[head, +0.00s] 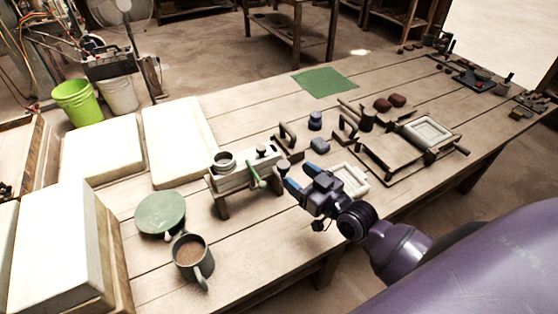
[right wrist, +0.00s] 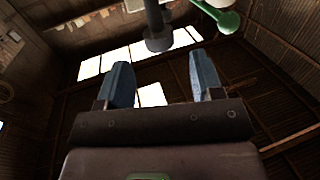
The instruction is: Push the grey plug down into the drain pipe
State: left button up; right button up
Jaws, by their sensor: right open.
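A pale press-like unit (head: 240,176) stands on the wooden table, with a round grey pipe mouth (head: 222,160) on its left and a green crank handle (head: 256,173) on its front. A small dark grey knob-like piece (head: 262,150) stands up near its right end. I cannot tell for sure whether that is the plug. My right gripper (head: 301,178) is open and empty, to the right of the unit and apart from it. In the right wrist view a dark grey cylinder with a wider end (right wrist: 157,40) shows beyond the blue fingers, beside the green handle (right wrist: 226,20). My left gripper is not in view.
A green mug (head: 191,258) and green round plate (head: 161,214) stand left of the unit. Pale slabs (head: 180,140) lie behind them. Dark handled tools (head: 288,138), small blue pieces (head: 316,121) and a tile frame (head: 427,131) lie to the right. A green mat (head: 325,82) lies behind.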

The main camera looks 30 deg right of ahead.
aim_at(279, 162)
jog(key=x, duration=0.7)
jog(key=shift+w+a, duration=0.1)
jog(key=shift+w, duration=0.15)
jog(key=shift+c, duration=0.2)
